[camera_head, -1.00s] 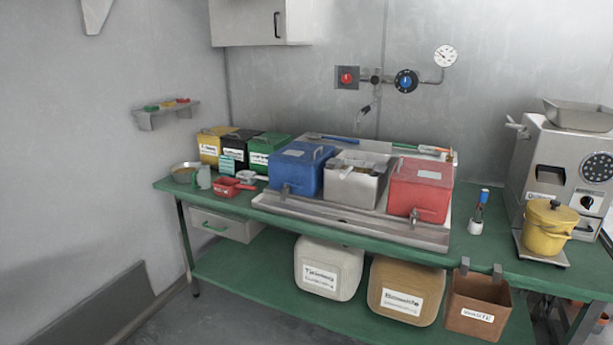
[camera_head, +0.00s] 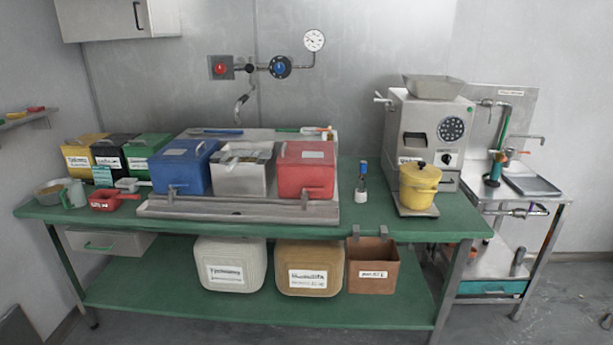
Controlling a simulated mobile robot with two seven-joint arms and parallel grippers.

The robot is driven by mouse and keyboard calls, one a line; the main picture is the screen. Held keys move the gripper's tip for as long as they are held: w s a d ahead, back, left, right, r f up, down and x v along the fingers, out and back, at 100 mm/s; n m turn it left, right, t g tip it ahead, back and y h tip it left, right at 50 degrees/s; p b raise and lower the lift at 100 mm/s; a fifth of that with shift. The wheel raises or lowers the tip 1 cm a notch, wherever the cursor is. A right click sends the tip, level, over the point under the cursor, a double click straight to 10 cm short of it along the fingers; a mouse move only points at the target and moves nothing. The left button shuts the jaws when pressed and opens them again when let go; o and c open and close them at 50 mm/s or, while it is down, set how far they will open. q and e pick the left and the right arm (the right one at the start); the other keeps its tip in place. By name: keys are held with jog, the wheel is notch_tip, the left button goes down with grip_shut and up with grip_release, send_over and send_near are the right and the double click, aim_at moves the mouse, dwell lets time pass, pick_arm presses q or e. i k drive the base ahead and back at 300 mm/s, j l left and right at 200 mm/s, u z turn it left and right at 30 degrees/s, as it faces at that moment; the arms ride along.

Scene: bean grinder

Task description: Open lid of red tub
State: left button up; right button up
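The red tub (camera_head: 306,176) stands on the right part of a metal tray (camera_head: 240,208) on the green table. Its red lid (camera_head: 306,153) is closed on top and carries a pale label. A small metal tap shows low on its front. To its left are an open metal tub (camera_head: 241,178) and a blue tub (camera_head: 181,177) with its lid on. Neither of my grippers is in view.
The green table (camera_head: 255,227) spans the middle. A yellow pot (camera_head: 419,188) stands before a metal grinder (camera_head: 429,127) at right. A small bottle (camera_head: 361,188) stands between pot and tray. Labelled bins and a brown waste box (camera_head: 371,266) are below. Floor in front is clear.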

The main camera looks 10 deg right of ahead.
aim_at(320, 153)
jog(key=z, duration=0.65)
jog(key=i+j+z, duration=0.1)
jog(key=z, duration=0.3)
jog(key=j+z, duration=0.3)
jog(key=z, duration=0.15)
jog(key=i+j+z, duration=0.1)
jog(key=j+z, duration=0.15)
jog(key=z, duration=0.15)
jog(key=j+z, duration=0.25)
jog(key=j, duration=0.25)
jog(key=k+j+z, duration=0.1)
jog(key=j+z, duration=0.2)
jog(key=j, duration=0.2)
